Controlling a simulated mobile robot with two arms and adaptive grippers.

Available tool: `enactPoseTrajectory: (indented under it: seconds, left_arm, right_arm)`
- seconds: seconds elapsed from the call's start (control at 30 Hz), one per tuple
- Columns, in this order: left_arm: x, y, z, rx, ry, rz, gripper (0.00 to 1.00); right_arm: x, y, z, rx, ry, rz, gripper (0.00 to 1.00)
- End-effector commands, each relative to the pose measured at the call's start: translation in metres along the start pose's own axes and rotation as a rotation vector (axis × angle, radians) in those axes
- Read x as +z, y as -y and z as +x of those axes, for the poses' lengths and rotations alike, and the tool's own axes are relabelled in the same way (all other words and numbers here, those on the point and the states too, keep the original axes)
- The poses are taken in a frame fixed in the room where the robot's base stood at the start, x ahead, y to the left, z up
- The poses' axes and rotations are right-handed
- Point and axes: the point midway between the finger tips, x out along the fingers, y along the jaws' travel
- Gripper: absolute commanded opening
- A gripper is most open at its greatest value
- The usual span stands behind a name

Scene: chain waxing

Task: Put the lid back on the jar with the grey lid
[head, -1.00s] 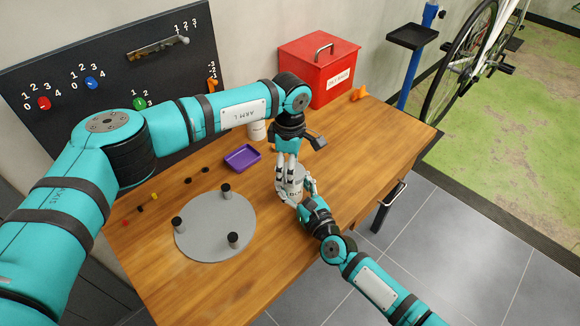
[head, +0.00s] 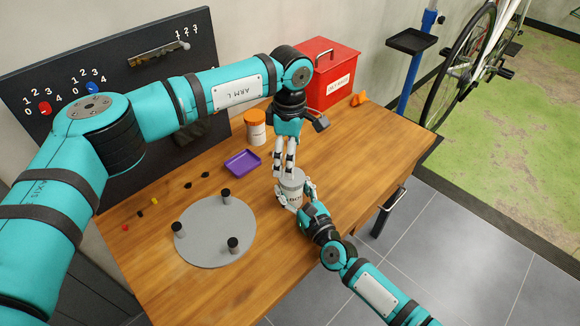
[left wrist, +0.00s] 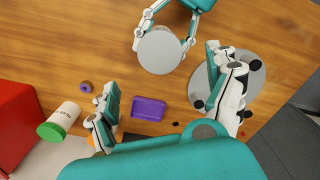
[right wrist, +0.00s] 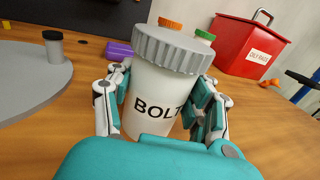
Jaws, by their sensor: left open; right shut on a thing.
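The white jar marked BOLT (right wrist: 155,100) stands upright on the table, also seen in the head view (head: 292,190). Its ridged grey lid (right wrist: 172,48) sits over the mouth and looks about level; the left wrist view shows the round lid top (left wrist: 160,51) from above. My right gripper (head: 297,195) is shut on the jar's body, with fingers on both sides below the lid. My left gripper (head: 285,165) is open, pointing down just above the lid, with nothing between its fingers. In the left wrist view the lid lies beyond its spread fingers.
A purple tray (head: 242,161) and an orange-lidded jar (head: 256,127) stand behind. A green-lidded jar (left wrist: 60,122) shows in the left wrist view. A grey disc (head: 215,256) with three dark-topped posts lies left. A red box (head: 318,72) stands at the back.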

Motion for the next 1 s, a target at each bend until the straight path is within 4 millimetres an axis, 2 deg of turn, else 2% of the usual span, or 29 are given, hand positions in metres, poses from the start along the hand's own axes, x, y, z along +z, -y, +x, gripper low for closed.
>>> enactPoseTrajectory:
  seconds: [0.1,0.3,0.67,0.7,0.9,1.0]
  left_arm:
    - [0.000,-0.001,-0.025,0.002,0.000,-0.001,0.88]
    - [0.000,0.000,-0.051,0.001,0.001,0.000,0.88]
    - [0.000,0.000,-0.056,-0.001,0.000,0.000,0.88]
    - [0.000,0.000,-0.056,-0.001,0.000,0.000,0.88]
    - [0.000,0.000,-0.056,-0.001,0.000,0.000,0.88]
    - [0.000,0.000,-0.056,-0.001,0.000,0.000,0.88]
  right_arm:
    - [-0.001,0.000,0.000,0.000,-0.001,0.000,0.00]
    - [-0.001,0.000,0.000,0.000,-0.001,0.000,0.00]
    - [0.000,0.000,0.000,0.000,-0.001,0.000,0.00]
    - [0.000,0.000,0.000,0.000,-0.001,0.000,0.54]
    - [0.000,0.000,0.000,0.000,0.000,0.000,0.80]
    - [0.000,0.000,0.000,0.000,0.000,0.000,0.81]
